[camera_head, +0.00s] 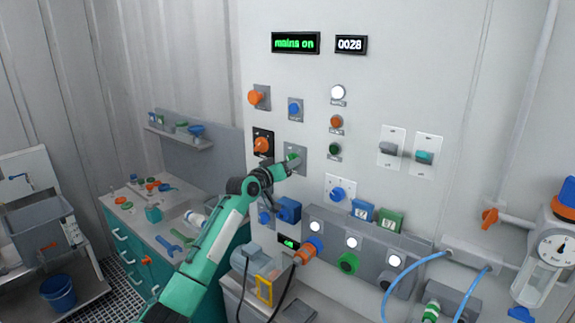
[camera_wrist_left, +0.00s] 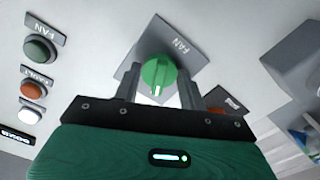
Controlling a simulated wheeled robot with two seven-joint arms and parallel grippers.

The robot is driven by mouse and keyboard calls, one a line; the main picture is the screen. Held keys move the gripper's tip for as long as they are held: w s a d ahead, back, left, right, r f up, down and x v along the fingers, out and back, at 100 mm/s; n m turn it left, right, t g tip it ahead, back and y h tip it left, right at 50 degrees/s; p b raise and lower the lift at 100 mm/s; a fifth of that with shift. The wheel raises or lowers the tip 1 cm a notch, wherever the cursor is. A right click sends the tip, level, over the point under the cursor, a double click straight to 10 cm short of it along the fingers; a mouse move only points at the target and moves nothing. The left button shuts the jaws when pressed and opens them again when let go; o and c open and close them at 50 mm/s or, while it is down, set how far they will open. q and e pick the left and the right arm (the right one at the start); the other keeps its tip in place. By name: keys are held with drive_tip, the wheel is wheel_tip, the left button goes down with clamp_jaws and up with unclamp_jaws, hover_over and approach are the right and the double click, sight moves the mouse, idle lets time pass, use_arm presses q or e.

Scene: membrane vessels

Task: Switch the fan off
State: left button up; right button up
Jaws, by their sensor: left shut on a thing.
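The green fan knob (camera_wrist_left: 159,73) sits on a grey plate (camera_wrist_left: 190,45) marked FAN on the wall panel. A white mark on it points toward the bottom of the left wrist view. In the head view the knob (camera_head: 293,157) is partly hidden by my gripper. My left gripper (camera_wrist_left: 160,86) is at the panel, its two fingers on either side of the knob and shut on it. A dark green round lamp (camera_wrist_left: 40,49) labelled FAN is left of the knob in the wrist view; it looks dim. My right gripper is not in view.
An orange knob (camera_head: 262,145) is just left of the fan plate, and a blue knob (camera_head: 294,108) is above. A display (camera_head: 296,43) reads "mains on". A grey socket box (camera_head: 325,222) juts out below. A workbench (camera_head: 170,225) with tools stands left.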

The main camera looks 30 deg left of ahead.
use_arm(q)
drive_tip(key=shift+n, duration=0.3)
drive_tip(key=o, duration=0.9)
drive_tip(key=shift+o, duration=0.2)
drive_tip(key=shift+s, duration=0.1)
drive_tip(key=s+a+b, duration=0.1)
drive_tip(key=s+b, duration=0.4)
drive_tip(key=s, duration=0.8)
drive_tip(key=shift+s+b, duration=0.35)
drive_tip(key=shift+a, duration=0.1)
